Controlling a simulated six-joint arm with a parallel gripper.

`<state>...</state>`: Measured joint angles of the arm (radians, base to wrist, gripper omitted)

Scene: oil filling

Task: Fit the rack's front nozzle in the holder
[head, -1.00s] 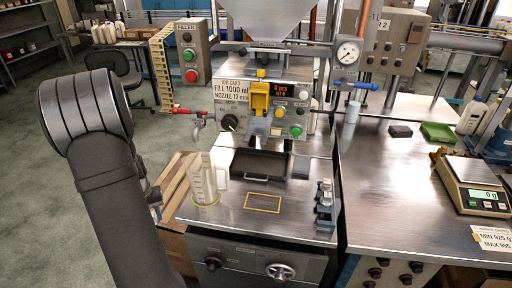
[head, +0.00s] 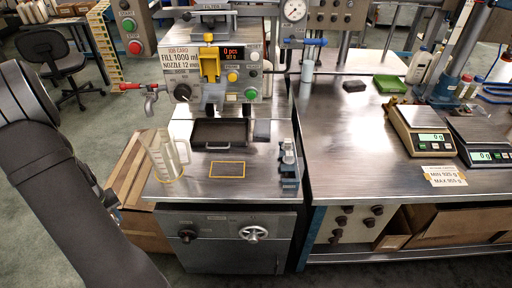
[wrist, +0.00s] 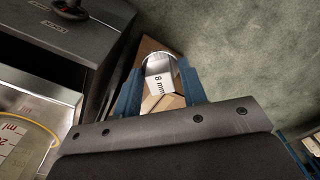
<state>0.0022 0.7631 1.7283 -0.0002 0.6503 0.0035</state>
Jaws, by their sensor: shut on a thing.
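My gripper (wrist: 160,88) is shut on a metal nozzle (wrist: 160,70) marked "8 mm", between its blue fingers in the wrist view. The gripper and this nozzle do not show in the head view. The nozzle rack (head: 289,168) stands on the bench right of the yellow-outlined rectangle, with small grey pieces in it. The filling machine (head: 219,75) stands behind, with a yellow clamp (head: 209,62) on its front. The holder's opening is too small to make out there.
A clear measuring jug (head: 165,157) stands on the bench's left side, and its yellow rim (wrist: 42,136) shows in the wrist view. A black tray (head: 220,133) lies below the machine. Cardboard boxes (wrist: 152,47) and floor lie beneath my gripper. Scales stand at right.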

